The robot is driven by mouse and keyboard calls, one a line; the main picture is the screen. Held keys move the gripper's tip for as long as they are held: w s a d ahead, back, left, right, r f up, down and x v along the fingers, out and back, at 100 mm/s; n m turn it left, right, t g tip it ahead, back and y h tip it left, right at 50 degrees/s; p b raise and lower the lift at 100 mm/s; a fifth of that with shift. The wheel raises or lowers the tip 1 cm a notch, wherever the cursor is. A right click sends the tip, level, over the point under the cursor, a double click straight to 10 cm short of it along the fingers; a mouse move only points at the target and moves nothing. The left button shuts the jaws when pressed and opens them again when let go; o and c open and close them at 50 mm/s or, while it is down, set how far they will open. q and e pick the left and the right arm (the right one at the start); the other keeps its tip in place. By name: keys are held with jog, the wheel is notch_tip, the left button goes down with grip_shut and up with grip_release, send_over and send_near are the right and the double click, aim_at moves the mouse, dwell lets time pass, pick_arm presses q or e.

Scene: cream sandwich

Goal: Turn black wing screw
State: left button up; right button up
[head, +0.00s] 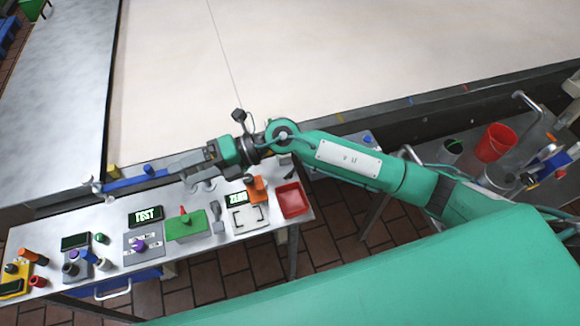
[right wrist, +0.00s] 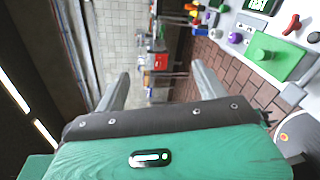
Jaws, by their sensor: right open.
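My right gripper (head: 193,174) reaches in from the right over the back of the metal workbench in the head view. In the right wrist view its two fingers (right wrist: 161,82) stand wide apart with nothing between them. I cannot pick out the black wing screw for certain. A dark knob (head: 11,268) sits on a yellow box at the far left of the bench, away from the gripper. My left gripper is not in view.
The bench (head: 190,253) holds a green block (head: 186,226), a purple knob (head: 138,245), a red tray (head: 292,200) and an orange block (head: 257,189). A blue bar (head: 135,182) runs along its back edge. A large pale surface (head: 330,60) lies beyond. A red bucket (head: 495,142) stands right.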

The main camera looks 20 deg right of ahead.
jog(key=w+d+f+n+g+h, duration=0.1)
jog(key=w+d+f+n+h, duration=0.15)
jog(key=d+f+h, duration=0.3)
jog(key=t+h, duration=0.2)
jog(key=h, duration=0.9)
send_over(290, 172)
notch_tip(290, 172, down, 5)
notch_tip(290, 172, down, 12)
jog(key=p, duration=0.6)
jog(key=shift+f, duration=0.55)
jog(key=c, duration=1)
